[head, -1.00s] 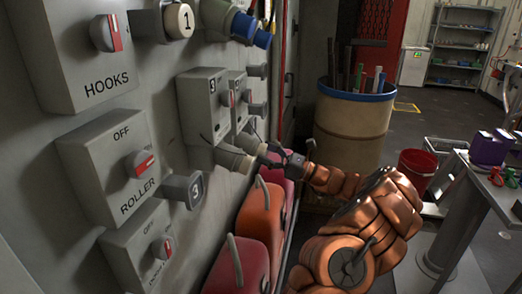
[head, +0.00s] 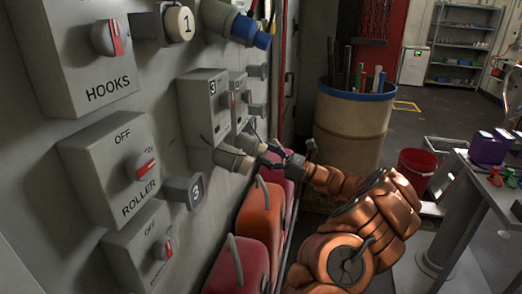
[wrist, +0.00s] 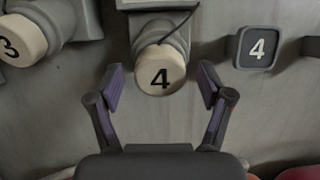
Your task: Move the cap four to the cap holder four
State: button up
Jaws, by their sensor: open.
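Cap four is the cream round cap (wrist: 160,72) marked 4, seated on a grey socket under a box in the wrist view. My gripper (wrist: 161,88) is open, with its two purple-padded fingers on either side of the cap's lower part and a visible gap on both sides. The cap holder four is the dark square plate (wrist: 257,47) marked 4, on the wall to the right of the cap. In the head view my gripper (head: 275,155) is at the far sockets on the wall, and the cap there is too small to read.
Another cream cap (wrist: 22,40) marked 3 sits at the left in the wrist view. Red and orange canisters (head: 258,220) stand along the wall below my arm. A barrel (head: 352,125) with rods stands behind my gripper. A table (head: 490,180) is at the right.

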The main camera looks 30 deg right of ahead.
jog(key=shift+c, duration=0.4)
grip_shut()
dwell(0.4)
jog(key=v, duration=0.6)
jog(key=shift+p, duration=0.45)
dwell(0.7)
dwell(0.4)
